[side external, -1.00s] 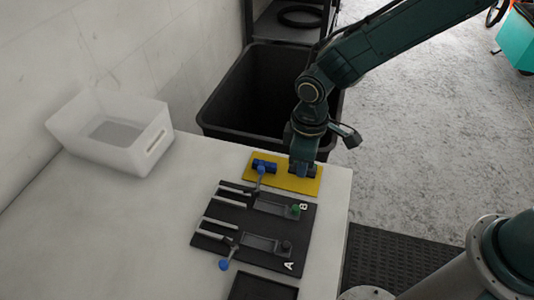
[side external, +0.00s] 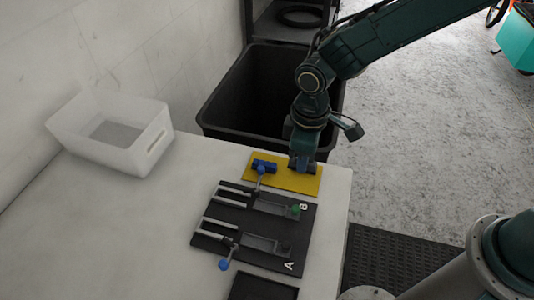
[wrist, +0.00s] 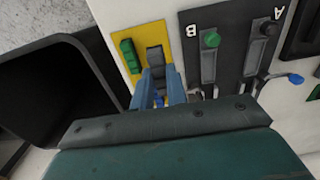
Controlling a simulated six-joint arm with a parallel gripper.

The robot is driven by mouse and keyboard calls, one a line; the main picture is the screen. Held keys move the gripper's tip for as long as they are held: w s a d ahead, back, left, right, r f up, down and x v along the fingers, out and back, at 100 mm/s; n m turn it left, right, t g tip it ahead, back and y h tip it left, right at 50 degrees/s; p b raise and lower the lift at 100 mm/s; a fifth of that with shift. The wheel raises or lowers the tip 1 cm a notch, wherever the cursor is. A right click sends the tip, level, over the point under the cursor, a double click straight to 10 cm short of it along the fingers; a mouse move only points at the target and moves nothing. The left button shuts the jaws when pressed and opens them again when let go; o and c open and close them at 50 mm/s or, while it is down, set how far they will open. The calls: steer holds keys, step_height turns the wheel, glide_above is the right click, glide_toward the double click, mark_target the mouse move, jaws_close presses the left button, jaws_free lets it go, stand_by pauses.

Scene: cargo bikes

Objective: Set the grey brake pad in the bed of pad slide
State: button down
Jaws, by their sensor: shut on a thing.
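My gripper (side external: 302,165) is over the right part of the yellow mat (side external: 283,185), pointing down. In the wrist view its blue fingers (wrist: 158,88) are shut on the grey brake pad (wrist: 155,58). The pad is low over the mat; I cannot tell whether it touches. The black slide board (side external: 255,228) lies in front of the mat, with two long slides marked A and B. Slide B has a green knob (side external: 295,209) and a dark bed; slide A has a dark knob (side external: 286,246). Each has a blue-tipped lever.
A green pad (wrist: 129,57) lies beside the grey one, and a blue pad (side external: 265,165) lies at the mat's left. A large black bin (side external: 262,134) stands behind the table. A white crate (side external: 130,155) stands at the left. A dark tray (side external: 262,287) sits at the front.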

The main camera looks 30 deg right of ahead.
glide_above(270, 208)
stand_by(0.4)
steer(key=shift+f, duration=0.15)
steer(key=shift+f, duration=1.9)
steer(key=shift+f, duration=0.95)
stand_by(0.6)
steer(key=c, duration=1.3)
jaws_free()
steer(key=shift+r, duration=0.1)
